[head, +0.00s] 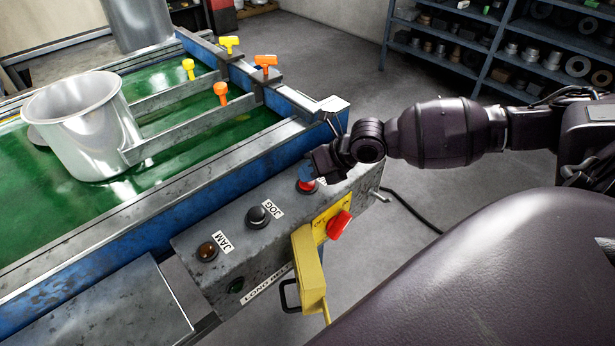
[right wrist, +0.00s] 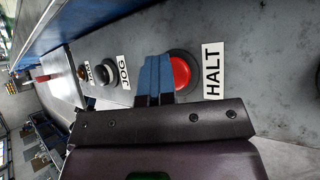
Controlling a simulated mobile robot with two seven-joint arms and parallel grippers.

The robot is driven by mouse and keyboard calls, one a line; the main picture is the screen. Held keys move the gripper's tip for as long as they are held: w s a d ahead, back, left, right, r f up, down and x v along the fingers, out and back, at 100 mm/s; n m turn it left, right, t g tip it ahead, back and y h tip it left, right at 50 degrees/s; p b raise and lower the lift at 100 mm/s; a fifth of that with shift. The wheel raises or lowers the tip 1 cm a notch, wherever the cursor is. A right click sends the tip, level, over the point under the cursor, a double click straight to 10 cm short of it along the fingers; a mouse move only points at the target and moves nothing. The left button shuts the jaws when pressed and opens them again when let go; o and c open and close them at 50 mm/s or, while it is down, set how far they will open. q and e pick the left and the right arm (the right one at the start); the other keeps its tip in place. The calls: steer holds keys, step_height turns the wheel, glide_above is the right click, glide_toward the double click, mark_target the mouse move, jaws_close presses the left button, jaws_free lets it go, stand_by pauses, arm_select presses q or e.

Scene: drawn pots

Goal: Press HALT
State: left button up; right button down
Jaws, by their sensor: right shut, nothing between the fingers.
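The red HALT button (head: 305,187) sits in a dark ring at the right end of the grey control box (head: 235,272). In the right wrist view the red button (right wrist: 181,73) shows beside its white HALT label (right wrist: 213,70). My right gripper (head: 308,173) is shut and empty, its blue fingertips over the button in the head view. In the right wrist view the blue fingers (right wrist: 154,76) cover the button's left edge. I cannot tell whether they touch it. My left gripper is not in view.
The black JOG button (head: 258,217) and brown JAM button (head: 208,251) are on the same box. A red switch (head: 339,224) on a yellow plate and a yellow hinged cover (head: 309,270) stick out in front. A metal pot (head: 85,125) stands on the green belt (head: 180,95).

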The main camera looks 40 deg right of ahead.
steer(key=shift+s+f, duration=0.2)
steer(key=shift+w+r+p, duration=0.15)
steer(key=shift+r+p, duration=0.8)
steer(key=shift+r, duration=2.3)
